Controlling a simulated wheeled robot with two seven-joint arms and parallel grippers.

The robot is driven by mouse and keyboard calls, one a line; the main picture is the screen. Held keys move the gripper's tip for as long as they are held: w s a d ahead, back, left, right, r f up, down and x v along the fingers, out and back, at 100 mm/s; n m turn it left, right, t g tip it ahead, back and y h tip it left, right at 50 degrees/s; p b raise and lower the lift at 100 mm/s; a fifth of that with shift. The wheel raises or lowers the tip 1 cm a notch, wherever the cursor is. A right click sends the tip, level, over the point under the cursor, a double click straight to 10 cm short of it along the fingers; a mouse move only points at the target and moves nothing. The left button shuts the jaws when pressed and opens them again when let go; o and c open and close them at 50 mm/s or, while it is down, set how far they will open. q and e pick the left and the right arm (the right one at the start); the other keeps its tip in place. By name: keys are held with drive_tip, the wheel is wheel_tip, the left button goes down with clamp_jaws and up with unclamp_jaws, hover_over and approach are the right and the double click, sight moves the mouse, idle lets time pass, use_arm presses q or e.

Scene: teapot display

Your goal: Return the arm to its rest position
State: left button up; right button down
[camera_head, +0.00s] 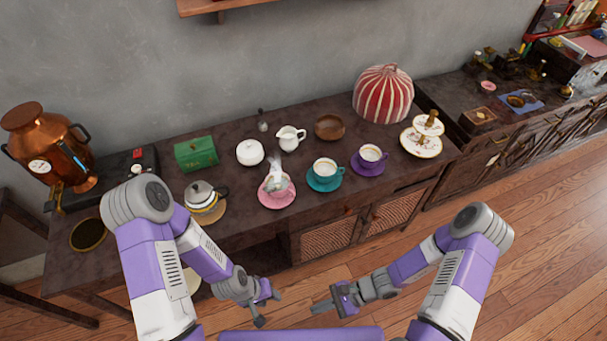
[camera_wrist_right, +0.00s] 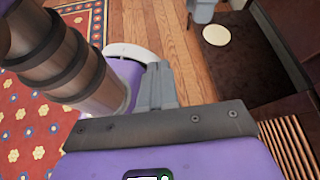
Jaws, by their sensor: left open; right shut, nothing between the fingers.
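My left gripper (camera_head: 268,306) is in the head view, low in front of the dark sideboard, its fingers apart and empty. My right gripper (camera_head: 322,306) is to its right at about the same height, shut with nothing in it. In the right wrist view the right gripper's closed fingers (camera_wrist_right: 157,86) show above the wooden floor. Both grippers are clear of the sideboard top and apart from each other.
The dark sideboard (camera_head: 120,262) carries a teapot (camera_head: 200,196), a pink saucer (camera_head: 277,199), a teal cup (camera_head: 324,169), a purple cup (camera_head: 371,156), a green box (camera_head: 196,154) and a copper urn (camera_head: 45,145). Wooden floor (camera_head: 530,240) is free on the right.

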drive_tip(key=s+d+f+n+g+h, duration=0.1)
drive_tip(key=s+d+f+n+h, duration=0.15)
drive_tip(key=n+h, duration=0.25)
drive_tip(key=w+d+r+n+t+h, duration=0.1)
drive_tip(key=w+r+n+t+h, duration=0.1)
drive_tip(key=w+n, duration=0.3)
drive_tip(key=shift+w+d+n+t+h, duration=0.35)
drive_tip(key=shift+n+t, duration=0.25)
drive_tip(key=shift+t, duration=0.3)
